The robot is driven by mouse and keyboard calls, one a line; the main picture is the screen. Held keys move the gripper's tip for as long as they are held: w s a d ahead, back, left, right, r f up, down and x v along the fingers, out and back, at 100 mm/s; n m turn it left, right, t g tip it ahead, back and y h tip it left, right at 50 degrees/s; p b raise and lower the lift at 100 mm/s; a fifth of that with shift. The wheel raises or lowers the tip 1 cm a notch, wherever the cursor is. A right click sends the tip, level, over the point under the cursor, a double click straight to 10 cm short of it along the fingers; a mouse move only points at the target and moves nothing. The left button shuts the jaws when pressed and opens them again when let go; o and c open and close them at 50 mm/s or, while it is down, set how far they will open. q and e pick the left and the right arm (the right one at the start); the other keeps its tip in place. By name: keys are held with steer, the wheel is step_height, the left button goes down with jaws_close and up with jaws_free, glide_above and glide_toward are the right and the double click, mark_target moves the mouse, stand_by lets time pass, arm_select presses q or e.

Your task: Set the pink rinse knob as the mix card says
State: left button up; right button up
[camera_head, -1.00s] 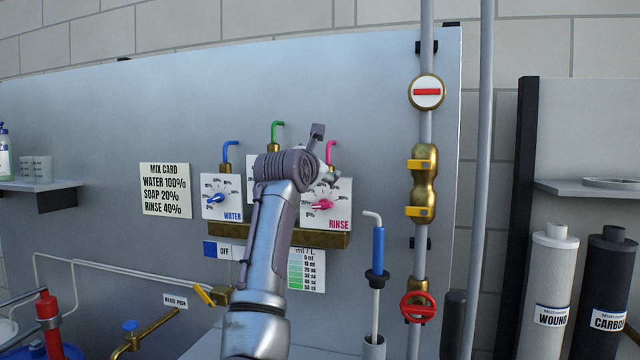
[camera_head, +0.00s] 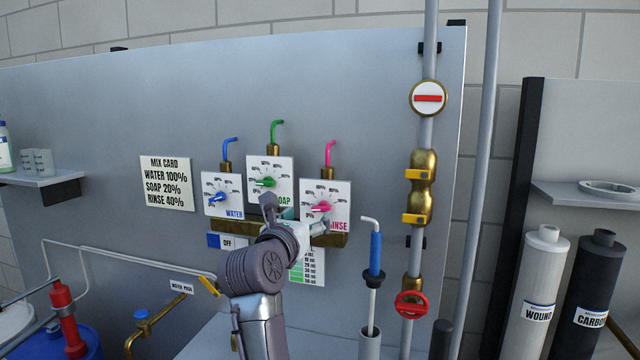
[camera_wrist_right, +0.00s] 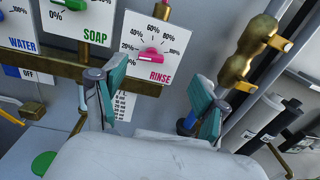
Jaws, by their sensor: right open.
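The pink rinse knob (camera_head: 320,208) sits on the right-hand white dial plate, and it also shows in the right wrist view (camera_wrist_right: 151,54). Its pointer is turned to the left, toward the low end of the scale; the exact mark is too small to tell. The mix card (camera_head: 166,184) reads water 100%, soap 20%, rinse 40%. My left gripper is not in view.
The blue water knob (camera_head: 219,197) and green soap knob (camera_head: 265,183) are left of the rinse dial. A brass bar (camera_head: 334,239) runs below the plates. A blue-handled wand (camera_head: 376,250) and a pipe with brass valves (camera_head: 419,185) stand to the right.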

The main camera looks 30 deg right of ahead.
mark_target(320, 208)
steer(key=shift+n+y, duration=0.3)
steer(key=shift+n, duration=0.6)
steer(key=p+x, duration=0.2)
steer(key=x, duration=0.1)
steer(key=f+p+x, duration=0.1)
steer(key=x, duration=0.2)
steer(key=p+x, duration=0.2)
steer(key=x, duration=0.2)
steer(key=shift+w+a+f+p, duration=0.15)
steer(key=shift+w+a+p, duration=0.1)
steer(key=shift+p, duration=0.1)
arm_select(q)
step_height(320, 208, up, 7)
arm_select(e)
steer(key=shift+w+d+f, duration=0.1)
steer(key=shift+w+d, duration=0.15)
steer(key=shift+d, duration=0.05)
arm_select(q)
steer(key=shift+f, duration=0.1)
